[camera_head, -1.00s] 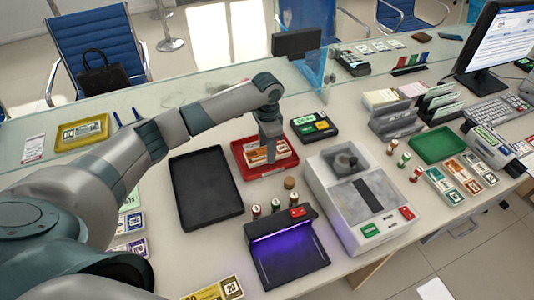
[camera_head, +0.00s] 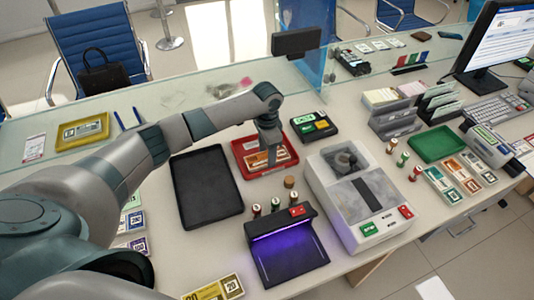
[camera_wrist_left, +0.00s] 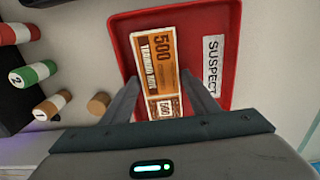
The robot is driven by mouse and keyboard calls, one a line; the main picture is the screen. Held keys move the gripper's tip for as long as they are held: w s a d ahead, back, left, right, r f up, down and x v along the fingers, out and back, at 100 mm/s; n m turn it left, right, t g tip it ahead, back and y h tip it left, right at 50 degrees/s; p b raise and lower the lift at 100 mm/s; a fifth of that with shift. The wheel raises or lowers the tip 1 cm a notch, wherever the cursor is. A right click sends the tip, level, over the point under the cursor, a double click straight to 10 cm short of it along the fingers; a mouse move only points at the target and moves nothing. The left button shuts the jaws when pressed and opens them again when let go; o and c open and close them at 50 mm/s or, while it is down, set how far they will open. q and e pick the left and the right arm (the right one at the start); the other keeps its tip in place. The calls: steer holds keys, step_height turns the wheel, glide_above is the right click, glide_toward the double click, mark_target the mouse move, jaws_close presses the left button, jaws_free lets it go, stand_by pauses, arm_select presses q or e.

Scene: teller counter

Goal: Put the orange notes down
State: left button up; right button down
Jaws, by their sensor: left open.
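The orange notes (camera_head: 269,157) lie in the red tray (camera_head: 240,146) in the head view. In the left wrist view the orange notes (camera_wrist_left: 154,58) show a printed 500 and lie flat against the floor of the red tray (camera_wrist_left: 195,20), beside its white "SUSPECT" label (camera_wrist_left: 212,66). My left gripper (camera_head: 269,150) is over the tray. In the left wrist view its open fingers (camera_wrist_left: 165,95) stand on either side of the notes, with a gap visible between fingers and notes. My right gripper is not in view.
An empty black tray (camera_head: 238,207) lies left of the red tray. Several small rolls (camera_head: 275,204) and a cork-coloured one (camera_head: 290,182) stand in front, near the purple-lit device (camera_head: 290,255). A grey-white machine (camera_head: 330,215) stands to the right.

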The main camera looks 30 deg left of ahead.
arm_select(q)
steer(key=shift+r, duration=0.1)
step_height(320, 180, up, 12)
steer(key=b, duration=0.2)
stand_by(0.4)
